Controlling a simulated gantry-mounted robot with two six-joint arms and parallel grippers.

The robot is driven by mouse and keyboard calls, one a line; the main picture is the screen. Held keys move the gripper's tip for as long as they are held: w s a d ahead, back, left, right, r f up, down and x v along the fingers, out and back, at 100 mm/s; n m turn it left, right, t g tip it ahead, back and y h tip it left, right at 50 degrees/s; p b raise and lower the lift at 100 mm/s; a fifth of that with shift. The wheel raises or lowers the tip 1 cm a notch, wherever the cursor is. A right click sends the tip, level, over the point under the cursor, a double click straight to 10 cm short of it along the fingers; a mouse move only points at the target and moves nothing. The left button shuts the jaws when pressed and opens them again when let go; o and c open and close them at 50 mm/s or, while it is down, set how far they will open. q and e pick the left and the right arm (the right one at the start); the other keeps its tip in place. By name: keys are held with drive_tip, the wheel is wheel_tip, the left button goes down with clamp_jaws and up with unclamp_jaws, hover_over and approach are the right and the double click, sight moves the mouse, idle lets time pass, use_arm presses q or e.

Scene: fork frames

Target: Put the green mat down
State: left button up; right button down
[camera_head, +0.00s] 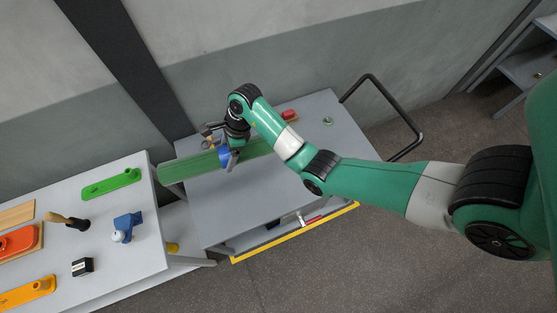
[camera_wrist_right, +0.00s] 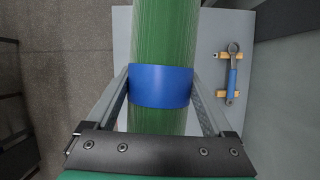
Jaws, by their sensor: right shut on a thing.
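The green mat is a long roll (camera_head: 188,166) with a blue band (camera_wrist_right: 160,87) around it. My right gripper (camera_head: 226,157) is shut on the roll at the band, with one finger on each side in the right wrist view. The roll lies along the back of the grey cart top (camera_head: 240,205), and its left end sticks out past the cart's left edge. I cannot tell whether it touches the top. My right arm hides part of the roll. My left gripper is in neither view.
A blue-handled wrench (camera_wrist_right: 232,80) sits on wooden rests. A red item (camera_head: 290,114) and a small green ring (camera_head: 328,121) are on the cart's back right. A black handle (camera_head: 399,107) rises at its right. The left table (camera_head: 150,235) holds several parts. The cart's front is clear.

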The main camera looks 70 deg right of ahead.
use_arm(q)
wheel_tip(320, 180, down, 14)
drive_tip(key=b, duration=1)
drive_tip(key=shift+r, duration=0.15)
use_arm(e)
drive_tip(key=s+f, duration=0.2)
drive_tip(key=f, duration=0.7)
drive_tip(key=s+a+f+n, duration=0.1)
drive_tip(key=s+f, duration=0.1)
drive_tip(key=f, duration=0.7)
drive_tip(key=shift+s+a, duration=0.25)
drive_tip(key=shift+s, duration=0.1)
drive_tip(key=b, duration=0.4)
hover_over(274, 181)
drive_tip(key=f, duration=0.8)
drive_tip(key=shift+s+f, duration=0.35)
drive_tip(key=shift+s+d+f, duration=0.1)
drive_tip(key=shift+d+f, duration=0.05)
drive_tip(key=shift+d, duration=0.05)
drive_tip(key=f, duration=0.1)
drive_tip(key=f+b, duration=0.1)
drive_tip(key=f, duration=0.2)
drive_tip(key=shift+s+d+b, duration=0.3)
drive_tip(key=shift+d, duration=0.05)
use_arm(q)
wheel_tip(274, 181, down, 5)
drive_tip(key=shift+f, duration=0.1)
use_arm(e)
drive_tip(key=shift+w, duration=0.1)
